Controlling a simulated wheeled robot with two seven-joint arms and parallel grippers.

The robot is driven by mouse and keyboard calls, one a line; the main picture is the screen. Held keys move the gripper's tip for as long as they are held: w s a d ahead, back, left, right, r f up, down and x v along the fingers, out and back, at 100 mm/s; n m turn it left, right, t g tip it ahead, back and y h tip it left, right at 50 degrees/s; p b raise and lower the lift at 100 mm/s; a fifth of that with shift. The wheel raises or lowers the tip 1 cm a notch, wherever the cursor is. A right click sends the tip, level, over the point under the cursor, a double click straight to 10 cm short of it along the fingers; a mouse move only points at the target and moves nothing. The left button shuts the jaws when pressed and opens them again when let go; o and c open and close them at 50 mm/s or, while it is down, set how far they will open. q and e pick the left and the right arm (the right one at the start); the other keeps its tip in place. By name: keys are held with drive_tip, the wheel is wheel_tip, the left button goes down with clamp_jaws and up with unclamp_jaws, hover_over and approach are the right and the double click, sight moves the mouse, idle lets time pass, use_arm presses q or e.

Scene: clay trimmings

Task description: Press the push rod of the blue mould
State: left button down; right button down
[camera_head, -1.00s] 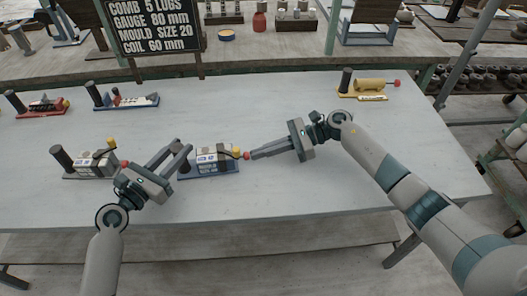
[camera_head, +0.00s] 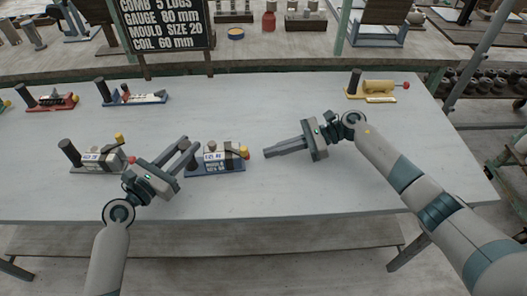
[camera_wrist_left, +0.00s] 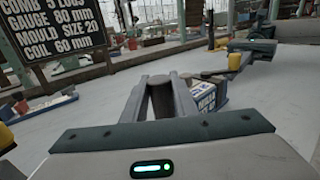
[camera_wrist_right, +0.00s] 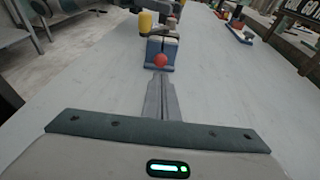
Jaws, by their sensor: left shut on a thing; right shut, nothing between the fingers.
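The blue mould (camera_head: 222,172) has a blue base, a pale labelled body, and a yellow knob (camera_head: 244,149) at its right. The red ball of its push rod (camera_head: 247,156) sits close against the right end; it also shows in the right wrist view (camera_wrist_right: 161,62). My left gripper (camera_head: 191,145) is shut on the dark post (camera_wrist_left: 183,85) at the mould's left end, mostly hidden behind the fingers in the head view. My right gripper (camera_head: 266,153) is shut and empty, a short gap to the right of the ball and pointing at it.
A grey mould (camera_head: 100,160) stands left of my left gripper. A red mould (camera_head: 50,102), another blue-based mould (camera_head: 137,98) and a yellow mould (camera_head: 378,88) stand along the back. A sign (camera_head: 163,24) stands behind. The table (camera_head: 330,190) is clear around my right gripper.

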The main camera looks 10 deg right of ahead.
use_arm(q)
drive_tip(key=shift+a, duration=0.1)
use_arm(e)
drive_tip(key=v, duration=1)
drive_tip(key=shift+a+r, duration=0.1)
use_arm(q)
drive_tip(key=c, duration=1.4)
unclamp_jaws()
drive_tip(key=shift+o, duration=0.2)
drive_tip(key=shift+s+a, duration=0.1)
drive_tip(key=v, duration=1.1)
drive_tip(key=shift+s+a, duration=0.2)
drive_tip(key=shift+s, duration=0.1)
